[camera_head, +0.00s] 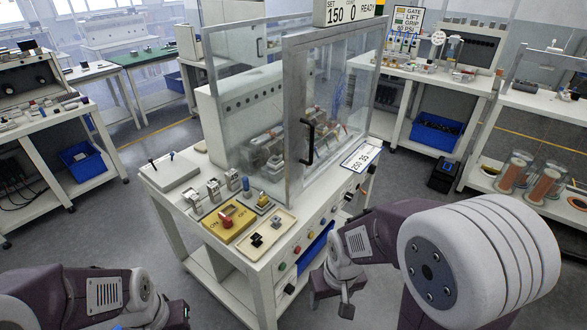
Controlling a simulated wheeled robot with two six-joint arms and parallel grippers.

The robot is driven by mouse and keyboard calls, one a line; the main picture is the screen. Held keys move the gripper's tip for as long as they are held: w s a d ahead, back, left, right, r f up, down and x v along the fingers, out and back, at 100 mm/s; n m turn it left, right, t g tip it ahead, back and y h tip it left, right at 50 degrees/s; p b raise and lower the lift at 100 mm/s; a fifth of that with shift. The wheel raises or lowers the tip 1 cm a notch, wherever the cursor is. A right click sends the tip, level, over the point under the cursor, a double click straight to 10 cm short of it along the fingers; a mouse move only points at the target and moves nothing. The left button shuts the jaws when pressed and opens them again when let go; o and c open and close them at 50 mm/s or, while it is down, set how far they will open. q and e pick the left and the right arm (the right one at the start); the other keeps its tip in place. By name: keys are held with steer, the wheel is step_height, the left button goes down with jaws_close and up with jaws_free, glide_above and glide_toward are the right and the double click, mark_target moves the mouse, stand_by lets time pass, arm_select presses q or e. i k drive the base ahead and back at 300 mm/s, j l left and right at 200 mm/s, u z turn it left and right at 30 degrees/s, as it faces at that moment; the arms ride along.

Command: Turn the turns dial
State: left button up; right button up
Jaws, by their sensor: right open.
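A workbench (160,205) with a clear guarded machine stands in the middle of the head view. Its front panel carries a row of small knobs and buttons (323,221); I cannot tell which of them is the turns dial. A display (349,12) on top of the guard reads SET 150, 0 and READY. My right gripper (331,300) is open, in front of and below the panel's near part, apart from it and seemingly empty.
A yellow switch box (229,222) with a red knob and a beige tray (262,238) lie on the bench's near corner. A clear guard door with a black handle (308,140) stands above the front edge. Open floor lies left of the bench; other benches stand behind.

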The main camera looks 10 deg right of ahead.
mark_target(349, 197)
steer(key=i+l+u, duration=0.15)
steer(key=l, duration=0.3)
steer(key=i+l+u, duration=0.1)
steer(key=l, duration=0.3)
steer(key=i+l+u, duration=0.15)
steer(key=l, duration=0.35)
steer(key=i+l+u, duration=0.1)
steer(key=l, duration=0.35)
